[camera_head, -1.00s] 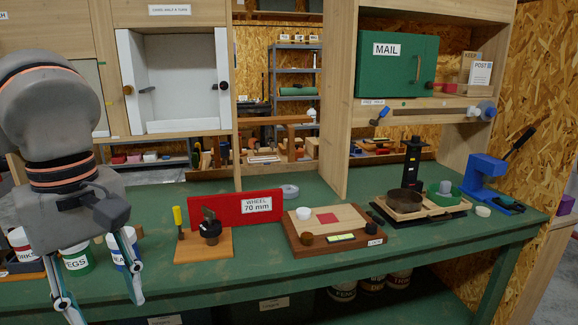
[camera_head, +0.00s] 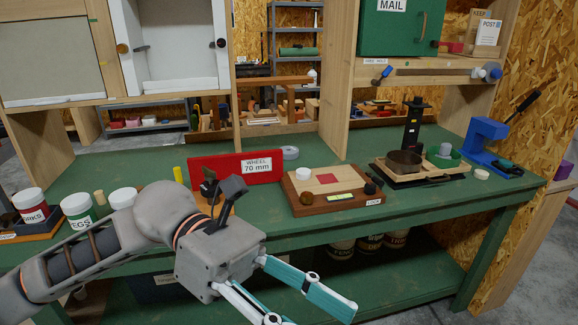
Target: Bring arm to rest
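My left arm comes in from the lower left of the head view, low in front of the bench's front edge. Its gripper (camera_head: 305,306) points to the lower right, with the two fingers spread apart and nothing between them. The fingertips are partly cut off by the bottom of the picture. The gripper is clear of the things on the bench top. My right gripper is not in view.
The green bench (camera_head: 420,213) carries a red wheel block (camera_head: 222,166), a wooden board with a red square (camera_head: 328,182), a black tray (camera_head: 425,181), a blue press (camera_head: 484,140) and labelled jars (camera_head: 78,211). An open white cabinet (camera_head: 170,45) hangs behind.

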